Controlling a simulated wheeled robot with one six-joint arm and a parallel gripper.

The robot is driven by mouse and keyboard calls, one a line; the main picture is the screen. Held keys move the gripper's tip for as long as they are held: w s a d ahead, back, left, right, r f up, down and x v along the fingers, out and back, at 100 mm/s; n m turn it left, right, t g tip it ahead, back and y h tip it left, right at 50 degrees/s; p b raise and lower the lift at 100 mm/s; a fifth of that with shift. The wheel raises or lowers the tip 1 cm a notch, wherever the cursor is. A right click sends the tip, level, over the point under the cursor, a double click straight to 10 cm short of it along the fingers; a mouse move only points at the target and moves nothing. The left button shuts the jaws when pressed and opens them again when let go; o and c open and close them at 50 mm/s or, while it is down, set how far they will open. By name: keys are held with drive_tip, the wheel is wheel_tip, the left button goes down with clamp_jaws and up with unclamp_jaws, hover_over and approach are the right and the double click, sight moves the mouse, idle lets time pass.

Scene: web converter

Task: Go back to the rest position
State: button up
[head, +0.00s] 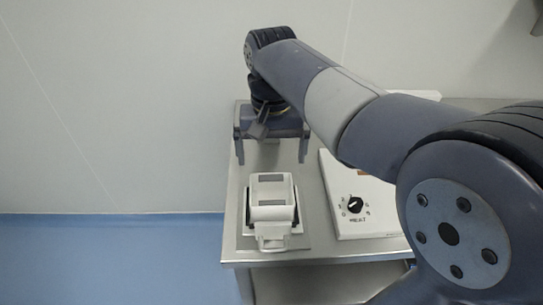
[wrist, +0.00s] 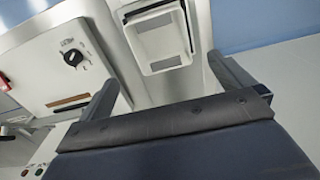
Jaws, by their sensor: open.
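My gripper (head: 271,150) hangs at the end of my arm above the back left part of the steel table in the head view. Its two fingers are wide apart with nothing between them. It also shows in the wrist view (wrist: 170,85), fingers spread. The same box shows in the wrist view (wrist: 163,62) beyond the fingers.
The steel table (head: 233,245) has its left edge close to the box. A white device with a black knob (head: 355,205) sits right of the box, below my arm. A plain wall (head: 120,110) stands behind. Blue floor (head: 110,255) lies free at the left.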

sight(272, 181)
wheel_tip(272, 181, down, 12)
drive_tip(key=shift+f+b, duration=0.1)
drive_tip(key=shift+b, duration=0.3)
wheel_tip(272, 181, up, 3)
drive_tip(key=shift+f, duration=0.15)
drive_tip(key=shift+r, duration=0.4)
